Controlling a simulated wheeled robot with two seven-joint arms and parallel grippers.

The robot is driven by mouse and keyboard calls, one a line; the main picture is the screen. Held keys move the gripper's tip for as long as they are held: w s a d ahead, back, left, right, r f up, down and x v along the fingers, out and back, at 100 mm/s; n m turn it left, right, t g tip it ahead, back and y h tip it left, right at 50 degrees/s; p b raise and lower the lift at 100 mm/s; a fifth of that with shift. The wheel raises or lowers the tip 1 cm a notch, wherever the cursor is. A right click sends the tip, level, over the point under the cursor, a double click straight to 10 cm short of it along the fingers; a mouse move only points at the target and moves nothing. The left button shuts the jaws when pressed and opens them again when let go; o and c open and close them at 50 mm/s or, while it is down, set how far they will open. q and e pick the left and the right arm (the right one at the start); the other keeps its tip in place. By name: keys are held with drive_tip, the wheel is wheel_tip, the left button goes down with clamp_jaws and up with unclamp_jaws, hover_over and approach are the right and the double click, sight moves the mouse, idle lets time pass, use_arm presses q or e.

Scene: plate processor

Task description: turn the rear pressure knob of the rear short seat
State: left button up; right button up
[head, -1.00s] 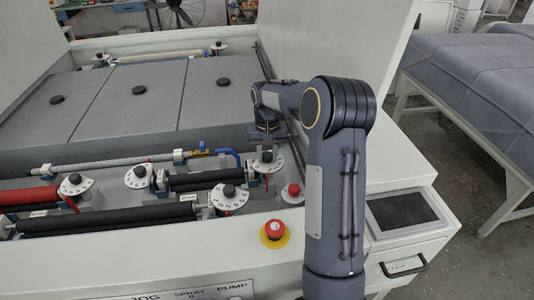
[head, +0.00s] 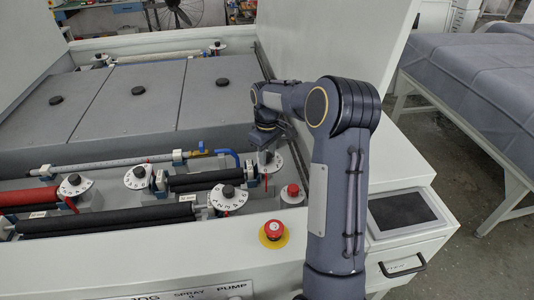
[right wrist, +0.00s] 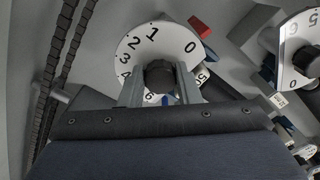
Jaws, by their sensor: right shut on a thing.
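The rear short seat is a black roller (head: 200,182) between white numbered dials in the head view. My right gripper (head: 268,156) reaches down onto the dial (head: 273,165) at its right end and covers the knob there. In the right wrist view, the black knob (right wrist: 160,77) stands in the middle of the white dial (right wrist: 150,45). The two grey fingers of my right gripper (right wrist: 160,84) are shut on it, one at each side. The digits 0, 1 and 2 show beyond the knob, and a red pointer (right wrist: 200,26) lies near 0. My left gripper is not in view.
A front black roller (head: 110,220) has its own dial (head: 228,197) close by. A second dial shows at the right of the wrist view (right wrist: 302,52). A red button (head: 292,192) and an emergency stop (head: 273,231) stand near my right arm.

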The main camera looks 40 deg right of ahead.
drive_tip(key=shift+n, duration=0.3)
drive_tip(key=o, duration=1)
wheel_tip(320, 180, up, 8)
drive_tip(key=shift+f+b, duration=0.1)
drive_tip(key=shift+b, duration=0.35)
